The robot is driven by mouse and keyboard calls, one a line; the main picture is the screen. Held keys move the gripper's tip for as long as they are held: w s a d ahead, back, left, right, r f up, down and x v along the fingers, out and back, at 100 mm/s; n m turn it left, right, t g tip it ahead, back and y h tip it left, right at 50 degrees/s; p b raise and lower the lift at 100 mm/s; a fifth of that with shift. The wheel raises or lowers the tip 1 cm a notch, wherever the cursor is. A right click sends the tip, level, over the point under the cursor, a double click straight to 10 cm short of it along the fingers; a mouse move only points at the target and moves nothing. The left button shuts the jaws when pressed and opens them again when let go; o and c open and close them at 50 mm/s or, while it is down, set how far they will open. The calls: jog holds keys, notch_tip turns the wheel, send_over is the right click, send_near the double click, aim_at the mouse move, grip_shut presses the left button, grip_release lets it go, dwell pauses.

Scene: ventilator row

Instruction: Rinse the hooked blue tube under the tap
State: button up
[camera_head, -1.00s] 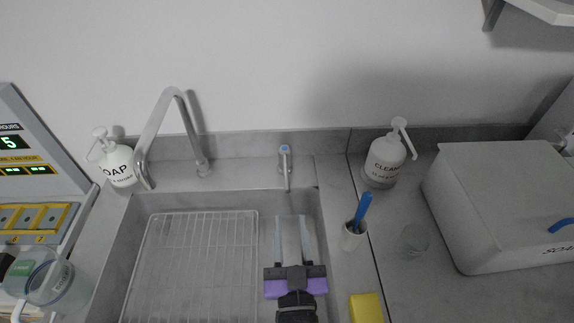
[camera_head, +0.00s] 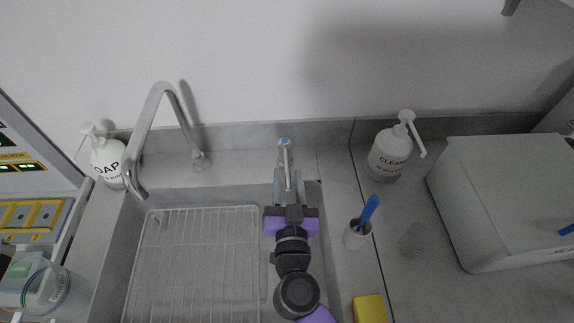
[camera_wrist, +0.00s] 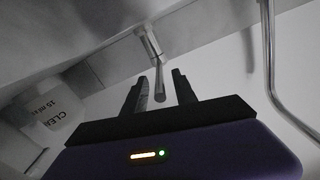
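The tap (camera_head: 160,110) is a tall bent metal spout behind the sink's left part; no water shows from it. A small metal lever (camera_head: 285,158) with a blue mark stands right of it at the sink's back edge. My gripper (camera_head: 287,180) reaches over the sink toward this lever. In the wrist view my gripper (camera_wrist: 160,78) is open, with the lever (camera_wrist: 159,84) seen between its fingers; contact cannot be told. I cannot pick out a hooked blue tube with certainty. A small blue piece (camera_head: 567,230) shows on the grey box at the right edge.
A wire rack (camera_head: 200,260) lies in the sink. A soap bottle (camera_head: 108,163) stands left, a cleaner bottle (camera_head: 390,155) right. A white cup (camera_head: 356,234) with a blue-handled item, a clear glass (camera_head: 412,240), a yellow sponge (camera_head: 369,308) and a grey box (camera_head: 500,205) occupy the right counter.

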aim_at(287, 167)
jog(key=shift+w, duration=1.8)
grip_shut()
